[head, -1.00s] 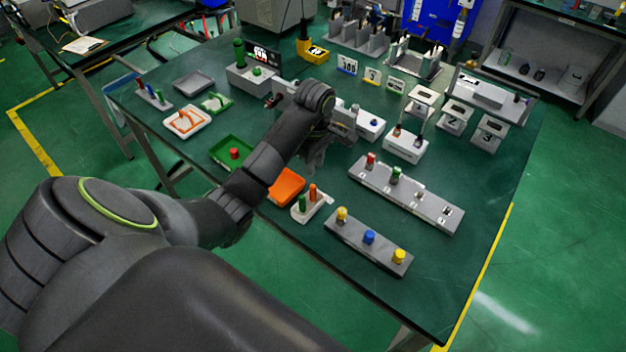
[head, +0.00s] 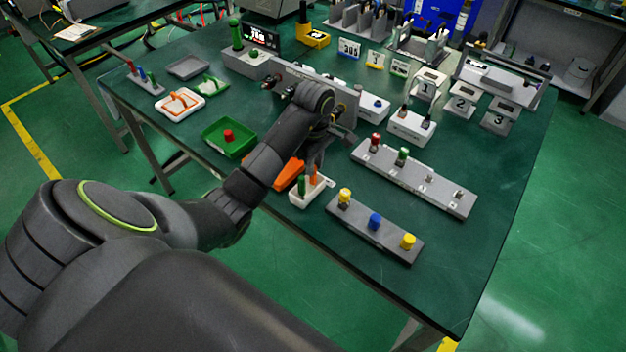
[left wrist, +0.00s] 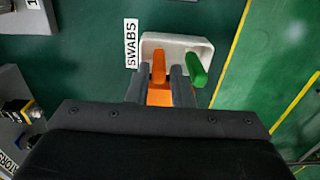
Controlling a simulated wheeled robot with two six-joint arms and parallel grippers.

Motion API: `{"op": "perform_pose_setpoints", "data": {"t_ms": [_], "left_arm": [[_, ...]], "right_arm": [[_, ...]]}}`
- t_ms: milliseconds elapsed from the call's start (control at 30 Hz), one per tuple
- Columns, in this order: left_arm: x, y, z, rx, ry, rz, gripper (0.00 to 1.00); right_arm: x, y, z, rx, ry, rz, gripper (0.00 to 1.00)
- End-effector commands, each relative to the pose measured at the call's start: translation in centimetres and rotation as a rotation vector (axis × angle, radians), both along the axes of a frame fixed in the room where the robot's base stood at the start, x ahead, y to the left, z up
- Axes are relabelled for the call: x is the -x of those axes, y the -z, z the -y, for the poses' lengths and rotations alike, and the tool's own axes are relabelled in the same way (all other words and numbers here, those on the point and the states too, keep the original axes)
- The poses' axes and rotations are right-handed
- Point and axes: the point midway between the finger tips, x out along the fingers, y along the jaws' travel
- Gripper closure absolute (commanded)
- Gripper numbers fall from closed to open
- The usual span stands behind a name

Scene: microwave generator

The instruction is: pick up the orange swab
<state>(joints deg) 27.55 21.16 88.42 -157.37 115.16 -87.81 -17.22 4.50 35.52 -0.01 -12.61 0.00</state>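The orange swab (head: 315,176) stands beside a green swab (head: 302,186) in a small white holder (head: 309,197) near the table's front edge. In the left wrist view, the orange swab (left wrist: 158,67) lies between the two fingertips of my left gripper (left wrist: 160,80), with small gaps on both sides. The green swab (left wrist: 197,70) is outside the right-hand finger. In the head view, my left gripper (head: 316,158) points down just above the holder, and its fingers are partly hidden by the wrist. My right gripper is not in view.
An orange tray (head: 288,174) lies left of the holder, partly behind my arm. A green tray (head: 222,149) with a red knob is further left. A grey block (head: 375,238) with yellow and blue knobs is close on the right. A "SWABS" label (left wrist: 131,43) lies beside the holder.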

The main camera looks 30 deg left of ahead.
Motion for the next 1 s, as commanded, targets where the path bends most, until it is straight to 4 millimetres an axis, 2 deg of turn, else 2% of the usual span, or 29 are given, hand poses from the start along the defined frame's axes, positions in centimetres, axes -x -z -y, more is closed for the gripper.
{"op": "perform_pose_setpoints", "data": {"t_ms": [33, 100, 167, 300, 533, 667, 700, 1000], "left_arm": [[0.0, 1.2, -0.2, 0.000, -0.001, -0.003, 0.80], [-0.1, 2.2, -0.5, 0.000, -0.001, -0.004, 0.80], [0.0, 2.7, -0.3, 0.002, -0.001, -0.004, 0.80], [-0.1, 3.7, -0.4, 0.000, 0.001, -0.001, 0.80], [-0.1, 3.8, -0.4, -0.001, 0.001, -0.001, 0.81], [-0.1, 3.8, -0.4, -0.001, 0.001, -0.001, 0.98], [-0.1, 3.8, -0.4, -0.001, 0.001, -0.001, 1.00], [-0.1, 3.6, -0.4, -0.001, 0.001, 0.001, 1.00]], "right_arm": [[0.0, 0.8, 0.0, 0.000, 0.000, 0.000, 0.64], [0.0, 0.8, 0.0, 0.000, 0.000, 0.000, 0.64], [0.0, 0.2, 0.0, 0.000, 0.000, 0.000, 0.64], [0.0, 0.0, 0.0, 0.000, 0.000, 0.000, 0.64], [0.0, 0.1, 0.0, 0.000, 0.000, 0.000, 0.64], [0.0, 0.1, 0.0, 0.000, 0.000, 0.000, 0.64], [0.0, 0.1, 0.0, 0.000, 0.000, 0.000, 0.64], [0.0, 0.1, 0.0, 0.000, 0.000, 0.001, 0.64]]}}
